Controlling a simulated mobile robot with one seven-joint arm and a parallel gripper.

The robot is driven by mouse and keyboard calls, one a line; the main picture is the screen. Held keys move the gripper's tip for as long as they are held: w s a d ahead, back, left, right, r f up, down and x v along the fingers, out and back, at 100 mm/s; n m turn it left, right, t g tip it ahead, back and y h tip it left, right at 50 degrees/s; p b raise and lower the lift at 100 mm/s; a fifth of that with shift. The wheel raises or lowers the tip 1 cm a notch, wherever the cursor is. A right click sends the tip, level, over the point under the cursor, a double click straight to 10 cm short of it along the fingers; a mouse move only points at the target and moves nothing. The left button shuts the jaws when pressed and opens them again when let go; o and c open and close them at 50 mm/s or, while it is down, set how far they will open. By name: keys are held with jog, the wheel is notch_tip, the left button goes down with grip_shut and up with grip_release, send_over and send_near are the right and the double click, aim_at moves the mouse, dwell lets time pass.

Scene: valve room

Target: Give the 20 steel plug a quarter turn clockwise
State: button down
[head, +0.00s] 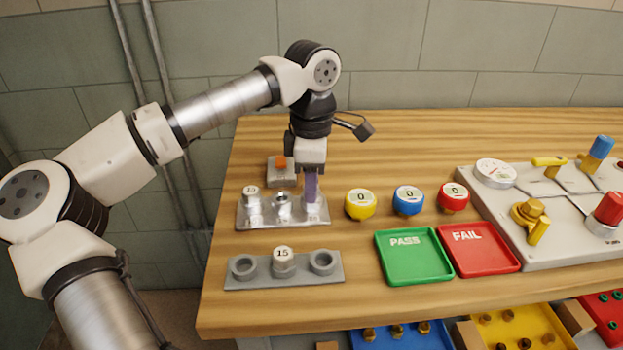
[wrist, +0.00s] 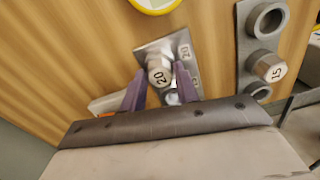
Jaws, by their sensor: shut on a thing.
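The steel plug marked 20 (wrist: 159,75) sits at one end of a metal plate (head: 268,223), whose own 20 mark shows beside it in the wrist view. My gripper (head: 311,190) points down over the plate's right end. In the wrist view its two purple fingers (wrist: 161,72) are on either side of the plug's head and closed on it. The plug's lettering looks tilted in that view. In the head view the fingers hide most of the plug. How deep it sits cannot be seen.
A plug marked 13 (head: 251,193) stands at the plate's left end. In front, a grey rack (head: 235,283) holds a plug marked 15 (head: 283,260) between two empty rings. Yellow (head: 360,204), blue (head: 407,200) and red (head: 453,196) dials and green (head: 415,270) and red trays (head: 485,262) lie right.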

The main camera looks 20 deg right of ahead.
jog(key=shift+s+f, duration=0.1)
jog(key=shift+f, duration=0.05)
dwell(0.3)
jog(key=shift+f+m+p, duration=0.1)
jog(key=shift+m+p, duration=0.3)
jog(key=shift+m, duration=1.1)
jog(key=shift+m, duration=0.8)
jog(key=shift+m+p, duration=0.3)
jog(key=shift+m, duration=0.4)
jog(key=shift+m, duration=1.5)
